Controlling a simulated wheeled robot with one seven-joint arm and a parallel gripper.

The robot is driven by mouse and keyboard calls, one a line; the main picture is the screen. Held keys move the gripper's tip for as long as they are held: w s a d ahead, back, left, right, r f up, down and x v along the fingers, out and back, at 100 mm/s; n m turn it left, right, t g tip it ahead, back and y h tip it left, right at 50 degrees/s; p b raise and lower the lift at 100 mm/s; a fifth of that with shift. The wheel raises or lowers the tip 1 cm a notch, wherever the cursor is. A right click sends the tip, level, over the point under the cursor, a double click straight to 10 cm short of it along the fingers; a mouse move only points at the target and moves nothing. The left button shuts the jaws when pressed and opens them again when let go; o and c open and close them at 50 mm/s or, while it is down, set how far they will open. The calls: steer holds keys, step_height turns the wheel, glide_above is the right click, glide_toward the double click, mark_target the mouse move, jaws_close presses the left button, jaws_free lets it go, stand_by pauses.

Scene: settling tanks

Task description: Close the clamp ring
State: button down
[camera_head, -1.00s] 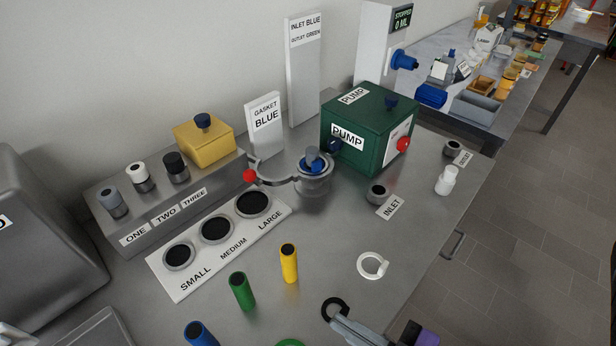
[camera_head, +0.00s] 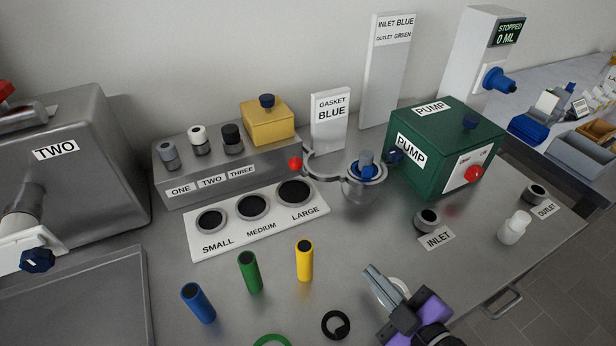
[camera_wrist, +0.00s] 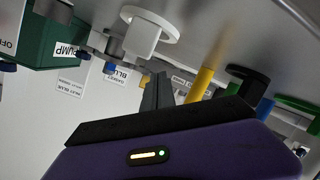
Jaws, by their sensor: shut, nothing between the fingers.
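The metal clamp ring (camera_head: 326,178) is at the back middle of the bench in the head view. Its curved arm stands swung out to the left, with a red ball (camera_head: 295,164) at its end. Beside it, a blue gasket (camera_head: 365,171) with a grey stub sits on top of a round metal fitting. My gripper (camera_head: 371,272) is shut and empty, in front of the clamp ring near the bench's front, partly covering a white ring (camera_head: 402,286). In the wrist view the closed fingers (camera_wrist: 158,90) point toward the bench items; I cannot make out the clamp ring there.
The green pump box (camera_head: 440,150) stands right of the fitting, and the GASKET BLUE sign (camera_head: 330,125) behind it. The size plate (camera_head: 258,222) lies at left. Blue, green and yellow cylinders (camera_head: 304,261) stand in front. A black ring (camera_head: 336,325) lies near the front.

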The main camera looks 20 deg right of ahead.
steer(key=w+r+n, duration=0.1)
steer(key=w, duration=0.1)
steer(key=w+n+y, duration=0.1)
steer(key=w+n, duration=0.1)
steer(key=w+r+n+y+b, duration=0.1)
steer(key=w+n, duration=0.1)
steer(key=shift+w+r, duration=0.3)
steer(key=shift+r, duration=0.05)
steer(key=w+a+r+n+y+b, duration=0.1)
steer(key=w+r+n+y, duration=0.3)
steer(key=r+n, duration=0.2)
steer(key=shift+w+n, duration=0.3)
steer(key=shift+n, duration=0.9)
steer(key=w+d+p+x, duration=0.1)
steer(key=d+p+x, duration=0.1)
steer(key=x, duration=1)
steer(key=shift+w+p, duration=0.45)
steer(key=shift+p, duration=0.25)
steer(key=shift+t, duration=0.3)
